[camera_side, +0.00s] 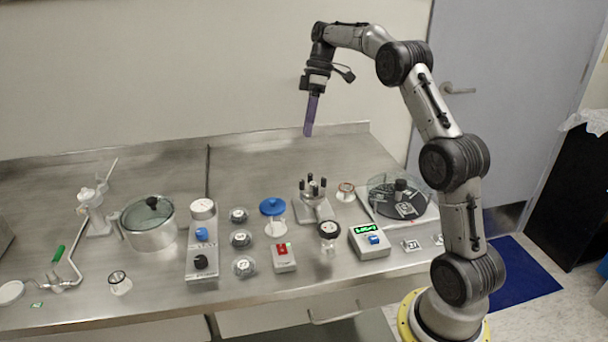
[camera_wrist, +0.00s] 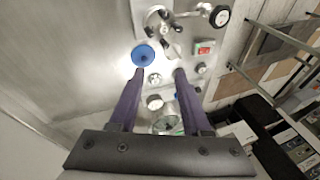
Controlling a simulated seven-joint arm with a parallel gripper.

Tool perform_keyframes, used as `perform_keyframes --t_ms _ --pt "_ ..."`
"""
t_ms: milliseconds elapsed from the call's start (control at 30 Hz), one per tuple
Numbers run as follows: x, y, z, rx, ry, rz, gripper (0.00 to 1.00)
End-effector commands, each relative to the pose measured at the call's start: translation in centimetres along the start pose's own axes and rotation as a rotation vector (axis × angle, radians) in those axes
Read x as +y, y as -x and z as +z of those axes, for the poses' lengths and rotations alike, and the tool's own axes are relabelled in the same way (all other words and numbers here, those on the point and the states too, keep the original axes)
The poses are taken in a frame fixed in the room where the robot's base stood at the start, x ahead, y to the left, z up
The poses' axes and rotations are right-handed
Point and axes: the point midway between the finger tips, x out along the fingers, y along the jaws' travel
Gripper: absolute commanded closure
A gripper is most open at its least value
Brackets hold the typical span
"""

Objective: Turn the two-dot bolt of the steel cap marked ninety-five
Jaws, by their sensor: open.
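No marking ninety-five and no dots on a bolt are legible in either view. A steel fixture with several black-topped posts (camera_side: 313,190) stands on the bench in the side view; I cannot tell whether it is the named cap. A steel fixture with dark arms also shows at the top of the wrist view (camera_wrist: 168,22). My gripper (camera_side: 308,132) hangs high above the back of the bench, its purple fingers pointing down. In the wrist view my gripper (camera_wrist: 160,72) has its two fingers apart with nothing held between them.
The bench holds a lidded pot (camera_side: 148,236), a blue disc (camera_side: 272,206), a red-switch box (camera_side: 284,258), a green-display box (camera_side: 369,242) and a clear round chamber (camera_side: 382,198). Several small round knobs stand in a column. The back of the bench is bare.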

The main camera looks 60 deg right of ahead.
Motion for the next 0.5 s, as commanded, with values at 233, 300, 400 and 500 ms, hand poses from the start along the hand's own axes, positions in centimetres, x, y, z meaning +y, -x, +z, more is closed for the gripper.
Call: perform_keyframes --t_ms 233,300,400,500 --pt "-0.06 -0.33 0.15 0.026 -0.591 0.008 0.52" --pt "-0.11 -0.41 0.20 0.035 -0.761 0.007 0.52" --pt "-0.19 -0.48 0.29 0.049 -1.003 0.004 0.52" --pt "-0.35 -0.50 0.42 0.064 -1.246 -0.001 0.52"
